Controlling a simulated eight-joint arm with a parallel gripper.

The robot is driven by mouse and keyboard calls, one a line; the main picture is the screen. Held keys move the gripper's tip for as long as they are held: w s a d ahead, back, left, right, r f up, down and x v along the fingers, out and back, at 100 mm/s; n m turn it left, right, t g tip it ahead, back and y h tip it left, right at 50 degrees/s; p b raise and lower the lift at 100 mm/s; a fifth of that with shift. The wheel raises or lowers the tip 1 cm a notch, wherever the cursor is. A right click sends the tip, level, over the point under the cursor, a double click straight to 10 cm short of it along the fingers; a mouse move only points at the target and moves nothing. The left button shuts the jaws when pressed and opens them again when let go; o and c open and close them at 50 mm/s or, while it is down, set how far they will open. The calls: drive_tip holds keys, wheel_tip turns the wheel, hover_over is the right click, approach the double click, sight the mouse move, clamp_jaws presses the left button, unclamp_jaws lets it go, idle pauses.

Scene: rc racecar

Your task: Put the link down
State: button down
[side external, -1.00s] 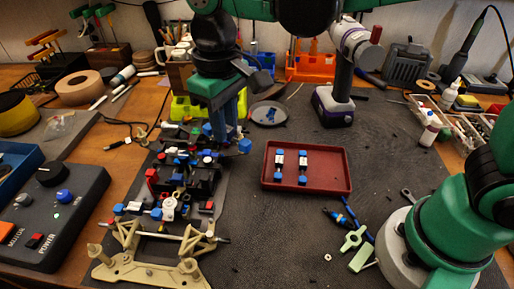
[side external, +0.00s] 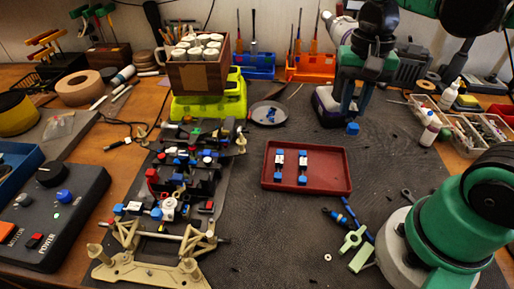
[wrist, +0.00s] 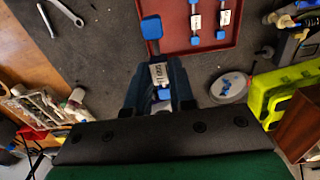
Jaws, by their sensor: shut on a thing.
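My gripper (side external: 351,115) is at the back right of the work mat in the side view, above and beyond the red tray (side external: 267,181). It is shut on a link (wrist: 159,73) with blue ends and a white labelled middle. One blue end of this link (side external: 352,128) shows below the fingers in the side view. The link points away from the gripper in the wrist view. The red tray holds two similar links, a left one (side external: 279,163) and a right one (side external: 303,166), lying side by side. The tray's right half is bare.
The racecar chassis (side external: 185,175) lies left of the tray. A purple-based power tool (side external: 330,108) stands just behind my gripper. A round grey dish (side external: 269,113) with blue bits is at the back. Pliers (side external: 340,217) and green parts (side external: 361,257) lie in front of the tray.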

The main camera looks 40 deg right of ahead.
sight(331, 172)
drive_tip(key=shift+f, duration=6.75)
drive_tip(key=shift+f, duration=0.15)
drive_tip(key=c, duration=1)
unclamp_jaws()
drive_tip(key=shift+c, duration=0.2)
wheel_tip(331, 172, up, 12)
drive_tip(key=w+a+n+t, duration=0.1)
drive_tip(key=n+t, duration=0.1)
drive_tip(key=n, duration=0.1)
drive_tip(key=w+a+n+t, duration=0.1)
drive_tip(key=w+n+t, duration=0.1)
drive_tip(key=n, duration=0.1)
drive_tip(key=w+a+n+t, duration=0.1)
drive_tip(key=n+t, duration=0.2)
drive_tip(key=shift+w+r, duration=0.25)
drive_tip(key=shift+w, duration=0.15)
